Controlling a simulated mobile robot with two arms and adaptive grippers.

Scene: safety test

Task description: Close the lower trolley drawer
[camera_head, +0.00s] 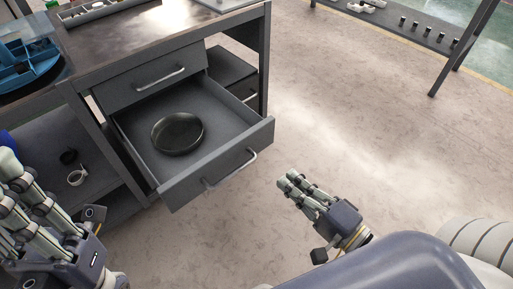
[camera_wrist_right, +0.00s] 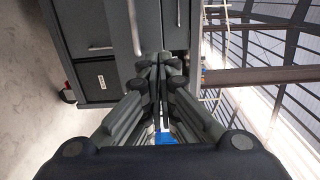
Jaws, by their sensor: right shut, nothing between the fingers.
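The lower trolley drawer (camera_head: 223,169) stands pulled out of the dark grey trolley in the head view, with a silver bar handle on its front. A round black dish (camera_head: 178,133) lies inside it. My right gripper (camera_head: 285,181) is shut and empty, a little right of and below the drawer front, apart from it. In the right wrist view its fingers (camera_wrist_right: 160,65) meet in front of grey drawer fronts with bar handles. My left gripper (camera_head: 12,175) is at the lower left edge, partly cut off, beside the trolley's open shelf; its opening is unclear.
The upper drawer (camera_head: 150,78) sits above the open one and looks shut. The floor (camera_head: 350,120) to the right is clear.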

